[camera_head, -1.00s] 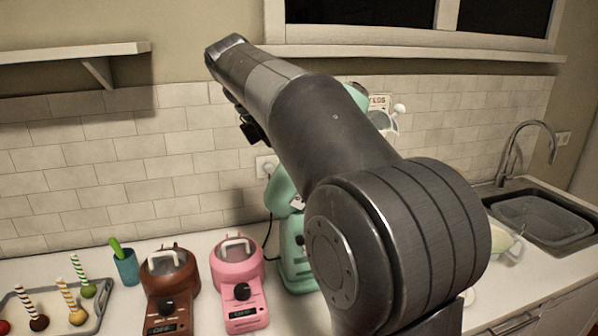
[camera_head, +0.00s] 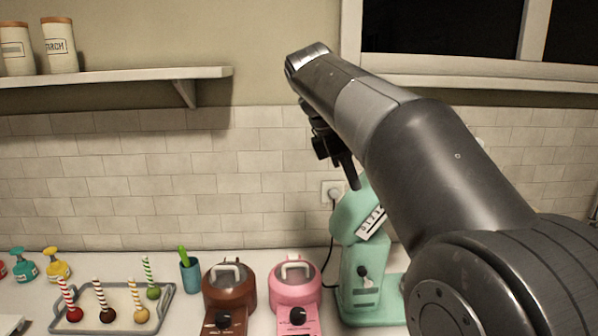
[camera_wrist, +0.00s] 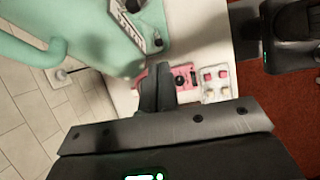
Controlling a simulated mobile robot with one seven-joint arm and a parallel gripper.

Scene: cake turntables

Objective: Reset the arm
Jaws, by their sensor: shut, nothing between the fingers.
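My arm is raised across the right side of the head view, with my gripper (camera_head: 352,176) hanging below its far end, pointing down. The fingers are shut with nothing held. In the head view the gripper appears in front of the tiled wall, just above the mint-green stand mixer (camera_head: 358,275). In the wrist view the closed dark fingers (camera_wrist: 157,88) show in the middle, with the mint mixer (camera_wrist: 75,45) close by at upper left. I cannot tell the exact gap between them.
A brown machine (camera_head: 229,292) and a pink machine (camera_head: 296,287) stand left of the mixer. A grey tray (camera_head: 168,292) of striped-stick treats, a teal cup (camera_head: 190,275) and pump bottles (camera_head: 57,266) sit farther left. A wall shelf (camera_head: 110,76) holds jars. Red floor (camera_wrist: 285,110) shows in the wrist view.

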